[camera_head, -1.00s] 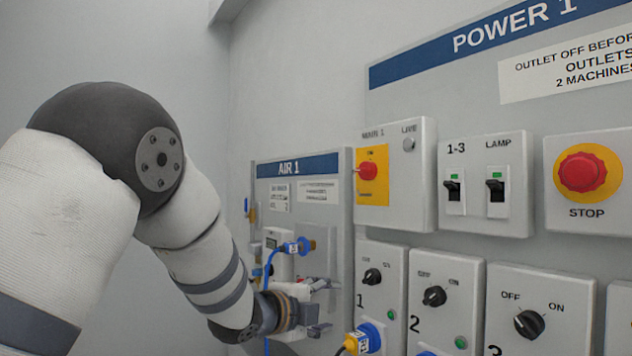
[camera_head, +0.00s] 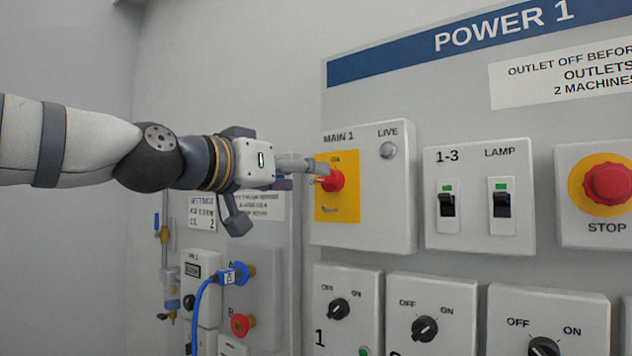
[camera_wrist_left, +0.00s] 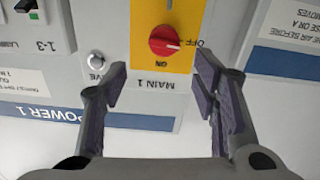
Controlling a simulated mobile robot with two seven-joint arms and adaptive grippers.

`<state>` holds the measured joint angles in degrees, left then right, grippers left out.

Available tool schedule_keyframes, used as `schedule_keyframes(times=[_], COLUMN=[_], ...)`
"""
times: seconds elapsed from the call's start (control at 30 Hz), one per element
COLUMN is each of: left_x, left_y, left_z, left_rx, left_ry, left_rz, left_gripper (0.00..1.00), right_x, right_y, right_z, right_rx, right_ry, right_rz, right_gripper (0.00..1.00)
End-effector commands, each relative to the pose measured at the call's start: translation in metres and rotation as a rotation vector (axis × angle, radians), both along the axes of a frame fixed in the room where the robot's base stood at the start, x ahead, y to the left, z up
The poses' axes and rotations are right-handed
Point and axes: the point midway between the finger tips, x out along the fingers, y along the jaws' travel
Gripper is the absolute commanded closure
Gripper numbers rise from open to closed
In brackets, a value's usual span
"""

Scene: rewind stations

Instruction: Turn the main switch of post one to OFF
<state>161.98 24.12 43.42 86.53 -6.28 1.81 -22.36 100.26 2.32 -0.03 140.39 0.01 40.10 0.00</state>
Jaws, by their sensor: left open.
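The main switch of post one is a red rotary knob (camera_head: 332,181) on a yellow plate (camera_head: 337,212), on a grey box (camera_head: 385,215) labelled MAIN 1. In the left wrist view, the picture is upside down and the knob (camera_wrist_left: 173,43) lies ahead, with ON and OFF lettered around it. I cannot tell for sure which mark it points at. My left gripper (camera_head: 282,195) is open and empty, left of the box. One finger overlaps the knob's left edge in the head view; contact is unclear. In the wrist view, the knob lies between the spread fingers (camera_wrist_left: 162,80), beyond their tips.
A LIVE lamp (camera_head: 388,150) looks grey beside the knob. Breaker switches (camera_head: 475,200), a red STOP button (camera_head: 608,184) and black outlet knobs (camera_head: 425,328) are close by. Below my gripper, the air panel carries a blue hose (camera_head: 205,295) and fittings.

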Motion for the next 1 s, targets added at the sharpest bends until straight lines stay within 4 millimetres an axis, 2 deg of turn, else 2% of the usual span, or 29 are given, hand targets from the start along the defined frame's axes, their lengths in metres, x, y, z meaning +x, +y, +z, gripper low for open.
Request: schedule_keyframes(times=[0.03,0.23,0.4,0.67,0.87,1.0], left_x=[0.019,0.053,0.063,0.063,0.063,0.062], left_y=[-0.008,-0.033,-0.042,-0.043,-0.043,-0.043], left_z=[-0.014,-0.011,-0.008,-0.006,-0.006,-0.005], left_rx=[0.004,0.004,0.004,0.004,0.004,-0.002], left_ry=[0.019,0.014,0.009,0.006,0.006,0.011], left_rz=[0.001,0.003,0.001,0.002,0.002,0.002], left_gripper=[0.46,0.46,0.46,0.46,0.91,0.93], right_x=[-0.007,-0.013,-0.014,-0.014,-0.014,-0.013], right_y=[0.000,0.000,0.000,0.000,0.000,0.000], right_z=[-0.006,-0.012,-0.014,-0.013,-0.013,-0.012], right_rx=[0.000,0.001,0.000,0.001,0.000,0.001], right_ry=[0.025,0.049,0.054,0.052,0.052,0.048], right_rz=[0.000,0.000,0.000,0.000,0.000,0.000], right_gripper=[0.60,0.60,0.60,0.60,0.60,0.60])
